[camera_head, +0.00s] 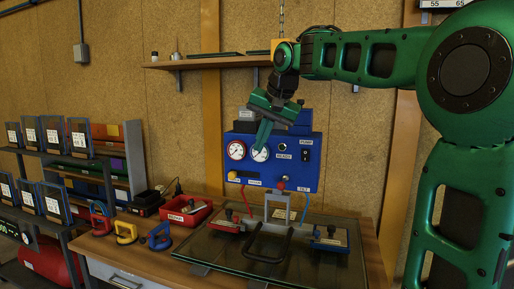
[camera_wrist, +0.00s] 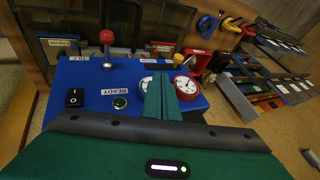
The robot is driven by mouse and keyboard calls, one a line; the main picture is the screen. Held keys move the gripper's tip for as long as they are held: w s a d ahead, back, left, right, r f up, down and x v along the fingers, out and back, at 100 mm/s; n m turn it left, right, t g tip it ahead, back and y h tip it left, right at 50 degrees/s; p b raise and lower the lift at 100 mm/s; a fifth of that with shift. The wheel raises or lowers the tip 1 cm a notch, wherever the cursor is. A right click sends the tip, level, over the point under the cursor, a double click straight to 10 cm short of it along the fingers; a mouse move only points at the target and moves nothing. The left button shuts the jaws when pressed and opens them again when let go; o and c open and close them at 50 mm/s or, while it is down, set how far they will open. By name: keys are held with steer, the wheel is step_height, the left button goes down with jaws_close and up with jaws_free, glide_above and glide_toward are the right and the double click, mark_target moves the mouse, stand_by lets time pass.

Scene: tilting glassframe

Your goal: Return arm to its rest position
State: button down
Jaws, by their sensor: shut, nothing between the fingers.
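My arm is raised across the upper right of the head view, and its forearm reaches left over the bench. My gripper (camera_head: 262,141) points down in front of the blue control box (camera_head: 299,172), near its white gauge. In the wrist view my gripper (camera_wrist: 160,92) shows two green fingers shut together with nothing between them. They overlap the box face and partly hide a gauge there. I cannot tell whether the fingertips touch the box.
A glass panel in a frame (camera_head: 320,264) lies on the bench below the box. A red tray (camera_head: 184,214) and several coloured suction cups (camera_head: 126,232) are to the left. A wall shelf (camera_head: 200,62) is behind my gripper. A rack (camera_head: 55,170) stands far left.

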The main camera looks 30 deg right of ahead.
steer(key=s+d+f+g, duration=0.3)
steer(key=s+f, duration=1.1)
steer(key=s, duration=0.4)
steer(key=s+d+f+n+g, duration=0.1)
steer(key=s+d+f+g, duration=0.2)
steer(key=s+f, duration=1.2)
steer(key=s, duration=0.3)
steer(key=shift+s+f+n, duration=0.3)
steer(key=shift+s, duration=0.1)
steer(key=shift+d, duration=0.1)
steer(key=shift+w+f+h, duration=0.2)
steer(key=shift+w+h, duration=0.1)
steer(key=shift+w, duration=0.35)
